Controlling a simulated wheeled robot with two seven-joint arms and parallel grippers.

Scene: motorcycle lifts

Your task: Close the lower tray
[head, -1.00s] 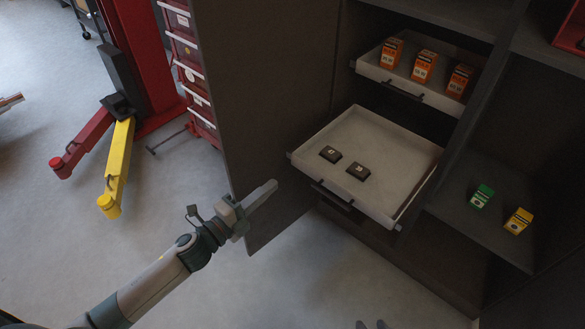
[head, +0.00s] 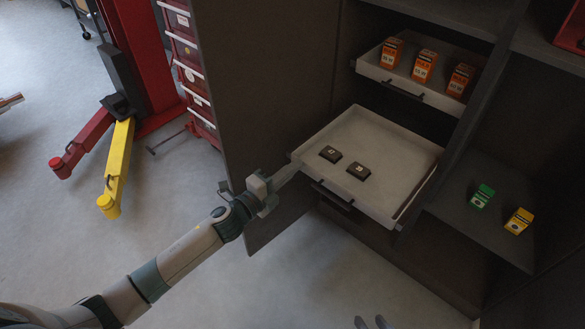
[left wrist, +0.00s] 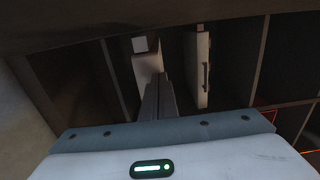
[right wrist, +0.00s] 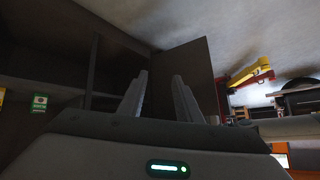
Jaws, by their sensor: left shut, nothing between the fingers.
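The lower tray (head: 405,152) is a pale, shallow drawer pulled out of the dark cabinet. Two small dark boxes (head: 344,163) lie in it, and a dark handle (head: 332,196) is on its front. My left gripper (head: 292,168) is shut and empty, its tips at the tray's left front corner; I cannot tell whether they touch. In the left wrist view, the shut fingers (left wrist: 158,90) overlap a pale tray (left wrist: 147,66), apparently the lower one. My right gripper (head: 371,322) shows only its fingertips at the bottom edge. In the right wrist view its fingers (right wrist: 160,95) are apart and empty.
The upper tray (head: 402,83) holds orange boxes (head: 424,66) and is also partly out. An open dark cabinet door (head: 262,110) stands left of the trays. Green (head: 482,196) and yellow (head: 518,221) boxes stand on the right shelf. Floor in front is clear.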

